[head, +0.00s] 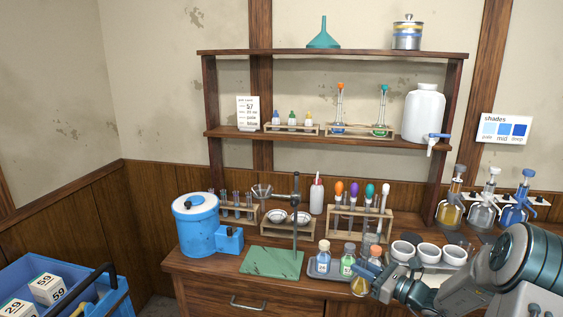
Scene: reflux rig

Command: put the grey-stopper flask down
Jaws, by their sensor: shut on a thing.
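My gripper (369,272) reaches in from the lower right, its blue fingers shut around the upper part of a small flask. The flask (360,286) is rounded and holds amber-yellow liquid. The flask is at the right end of the small tray (311,270), in front of the bench's back row. I cannot tell whether its base touches anything. The fingers and wrist hide part of it.
A blue-label bottle (323,257) and a green bottle (347,260) stand close left of the flask. White cups (427,252) are just right, behind my wrist. A stand with a green base (272,262) is farther left. Bare bench front (213,273) shows near the left.

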